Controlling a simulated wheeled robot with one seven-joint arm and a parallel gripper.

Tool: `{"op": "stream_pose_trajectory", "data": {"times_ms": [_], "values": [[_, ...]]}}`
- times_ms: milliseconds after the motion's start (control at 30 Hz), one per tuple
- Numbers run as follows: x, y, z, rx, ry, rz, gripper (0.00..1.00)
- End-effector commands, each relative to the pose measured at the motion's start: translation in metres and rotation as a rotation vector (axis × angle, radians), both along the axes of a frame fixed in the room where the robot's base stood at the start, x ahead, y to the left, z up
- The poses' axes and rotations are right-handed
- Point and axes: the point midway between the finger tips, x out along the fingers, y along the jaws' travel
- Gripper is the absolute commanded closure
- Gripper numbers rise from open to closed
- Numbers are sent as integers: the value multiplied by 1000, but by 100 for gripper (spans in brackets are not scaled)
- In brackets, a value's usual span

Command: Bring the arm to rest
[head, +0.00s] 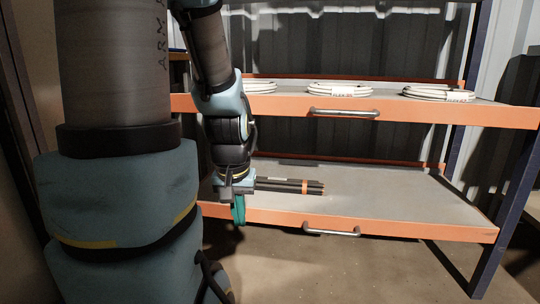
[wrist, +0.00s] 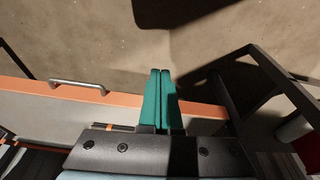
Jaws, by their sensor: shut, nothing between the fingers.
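My gripper (head: 239,210) points down in front of the lower shelf's orange front edge, left of the middle in the head view. Its green fingers also show in the wrist view (wrist: 160,98), pressed together with nothing between them. My arm comes down from the top of the head view to the gripper. A bundle of dark rods with an orange band (head: 305,187) lies on the lower shelf, just right of the gripper and apart from its fingers. The left end of the bundle is hidden behind the gripper.
The lower shelf (head: 400,205) has a metal handle (head: 332,231) on its orange edge. The upper shelf (head: 440,113) holds white cable coils (head: 339,89) and has another handle (head: 345,113). A dark blue post (head: 503,215) stands at the right. The floor (head: 370,272) in front is clear.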

Motion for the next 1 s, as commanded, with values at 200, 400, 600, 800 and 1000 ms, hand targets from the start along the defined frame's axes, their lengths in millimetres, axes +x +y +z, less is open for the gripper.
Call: {"op": "stream_pose_trajectory", "data": {"times_ms": [200, 400, 600, 800, 1000], "values": [[-4, -1, 50, 2, 24, -1, 100], [-10, -1, 107, 4, 56, -2, 100], [-15, -1, 169, 5, 78, -3, 100], [-14, -1, 232, 6, 77, -2, 100], [-14, -1, 296, 6, 77, -2, 100]]}}
